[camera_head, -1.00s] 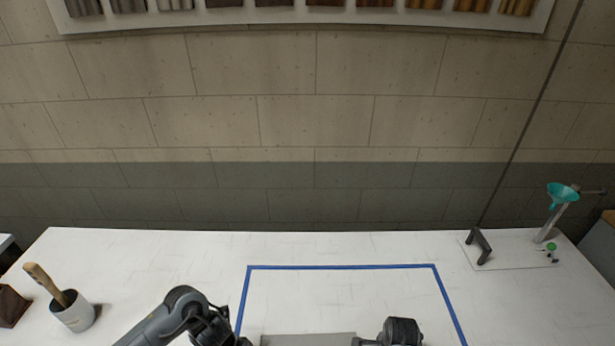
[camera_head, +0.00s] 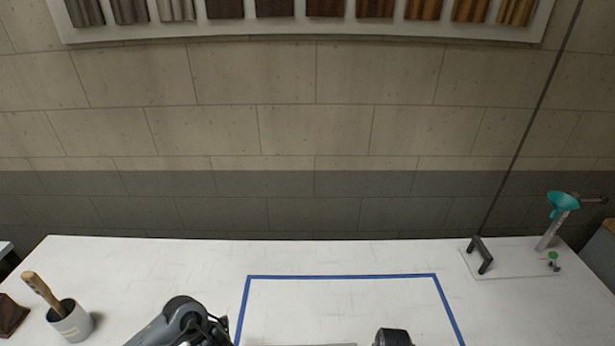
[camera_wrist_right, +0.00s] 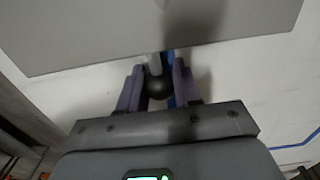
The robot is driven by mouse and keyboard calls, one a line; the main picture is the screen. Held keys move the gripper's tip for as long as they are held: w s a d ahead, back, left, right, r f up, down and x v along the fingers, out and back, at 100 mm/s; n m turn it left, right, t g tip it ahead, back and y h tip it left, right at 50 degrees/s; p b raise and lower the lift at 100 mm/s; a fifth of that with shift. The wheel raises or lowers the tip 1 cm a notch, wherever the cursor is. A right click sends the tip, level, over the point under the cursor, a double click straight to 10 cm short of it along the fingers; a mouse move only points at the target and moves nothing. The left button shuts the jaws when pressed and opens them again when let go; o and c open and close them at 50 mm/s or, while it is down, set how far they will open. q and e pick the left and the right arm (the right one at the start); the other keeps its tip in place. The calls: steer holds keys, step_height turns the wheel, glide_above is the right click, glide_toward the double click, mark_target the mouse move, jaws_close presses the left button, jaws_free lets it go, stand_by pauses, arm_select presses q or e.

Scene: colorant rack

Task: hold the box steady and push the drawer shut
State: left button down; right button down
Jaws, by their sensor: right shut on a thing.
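The grey box (camera_head: 305,345) shows only as a thin strip of its top at the bottom edge of the head view, inside the blue tape outline. In the right wrist view a flat grey panel (camera_wrist_right: 150,30) fills the top; I cannot tell whether it is the box or the drawer front. My right gripper (camera_wrist_right: 158,72) has its two purple fingers shut on a dark round knob (camera_wrist_right: 158,88) by the panel's edge. My left arm comes in at the lower left of the head view, but its gripper is cut off below. How far open the drawer is cannot be seen.
Blue tape (camera_head: 340,276) marks a rectangle on the white table (camera_head: 160,262). A cup with a brush (camera_head: 70,320) stands at the left. The table behind the tape is clear.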

arm_select(q)
steer(key=shift+d, duration=0.15)
arm_select(e)
steer(key=shift+a, duration=0.1)
steer(key=c, duration=0.7)
jaws_free()
steer(key=shift+r, duration=0.1)
step_height(320, 180, up, 12)
arm_select(q)
steer(key=c, duration=0.7)
jaws_free()
steer(key=shift+a, duration=0.2)
